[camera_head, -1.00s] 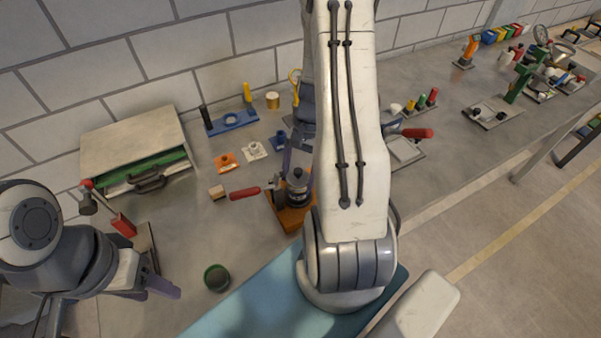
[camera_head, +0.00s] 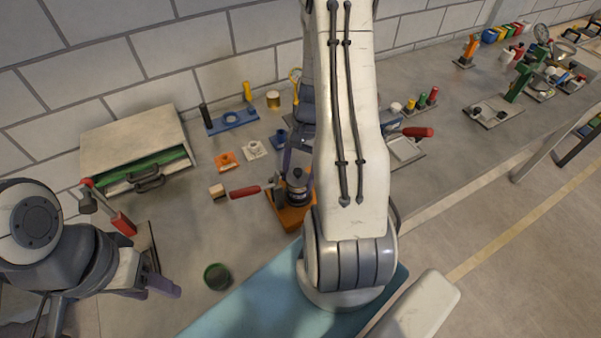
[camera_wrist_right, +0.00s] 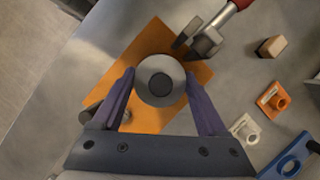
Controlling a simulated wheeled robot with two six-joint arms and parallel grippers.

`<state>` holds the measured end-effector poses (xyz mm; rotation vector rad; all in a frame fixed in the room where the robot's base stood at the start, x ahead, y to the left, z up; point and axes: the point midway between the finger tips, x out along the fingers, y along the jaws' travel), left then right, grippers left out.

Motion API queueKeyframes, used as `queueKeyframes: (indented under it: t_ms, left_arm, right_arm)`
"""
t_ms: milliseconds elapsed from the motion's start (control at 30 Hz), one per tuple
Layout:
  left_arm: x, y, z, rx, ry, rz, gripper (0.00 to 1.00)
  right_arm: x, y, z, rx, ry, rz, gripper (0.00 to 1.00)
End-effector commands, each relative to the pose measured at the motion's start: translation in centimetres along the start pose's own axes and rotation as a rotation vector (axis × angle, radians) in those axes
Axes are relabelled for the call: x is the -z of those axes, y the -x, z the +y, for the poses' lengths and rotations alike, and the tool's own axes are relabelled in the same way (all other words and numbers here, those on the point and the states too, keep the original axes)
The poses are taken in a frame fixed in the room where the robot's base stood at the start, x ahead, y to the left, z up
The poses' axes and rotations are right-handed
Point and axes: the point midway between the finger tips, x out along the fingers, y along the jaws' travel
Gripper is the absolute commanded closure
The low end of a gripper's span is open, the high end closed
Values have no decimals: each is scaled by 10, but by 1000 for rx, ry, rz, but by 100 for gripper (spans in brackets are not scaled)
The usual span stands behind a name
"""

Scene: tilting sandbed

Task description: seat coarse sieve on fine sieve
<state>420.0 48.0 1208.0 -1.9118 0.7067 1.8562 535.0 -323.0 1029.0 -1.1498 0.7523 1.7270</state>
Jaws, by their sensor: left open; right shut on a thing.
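My right gripper (camera_wrist_right: 162,100) is shut on a round grey piece with a darker centre (camera_wrist_right: 160,80), which I take to be the coarse sieve. It is over an orange base (camera_wrist_right: 150,45). In the head view a grey and dark cylindrical stack (camera_head: 297,186) stands upright on this base (camera_head: 290,217), partly behind my right arm. I cannot tell the fine sieve apart within the stack, nor whether a gap lies between the pieces. My left gripper (camera_head: 163,286) is open and empty at the lower left, well away from the stack.
A red-handled clamp (camera_head: 245,192) juts left from the orange base. A small wooden block (camera_head: 217,191), orange and white fittings, and a blue rack (camera_head: 231,122) lie beyond. A dark green-rimmed cup (camera_head: 217,276) stands in front. A drawer box (camera_head: 133,140) sits back left.

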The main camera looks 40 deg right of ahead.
Motion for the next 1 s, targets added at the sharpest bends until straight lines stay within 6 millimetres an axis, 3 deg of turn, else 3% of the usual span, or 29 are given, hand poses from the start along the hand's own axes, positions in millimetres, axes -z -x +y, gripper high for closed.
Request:
queueKeyframes:
  t_ms: [667, 700, 733, 1000]
  left_arm:
    - [0, -3, 0, 0, 0, 0, 50]
    - [0, -3, 0, 0, 0, 0, 50]
    - [0, -3, 0, 0, 0, 0, 50]
    - [0, -4, 0, 0, 1, 0, 50]
  right_arm:
    - [2, -6, 0, 0, 0, 0, 100]
    - [2, -6, 0, 0, 0, 0, 9]
    - [2, -6, 0, 0, 0, 0, 0]
    - [3, -4, 0, 1, 0, 1, 0]
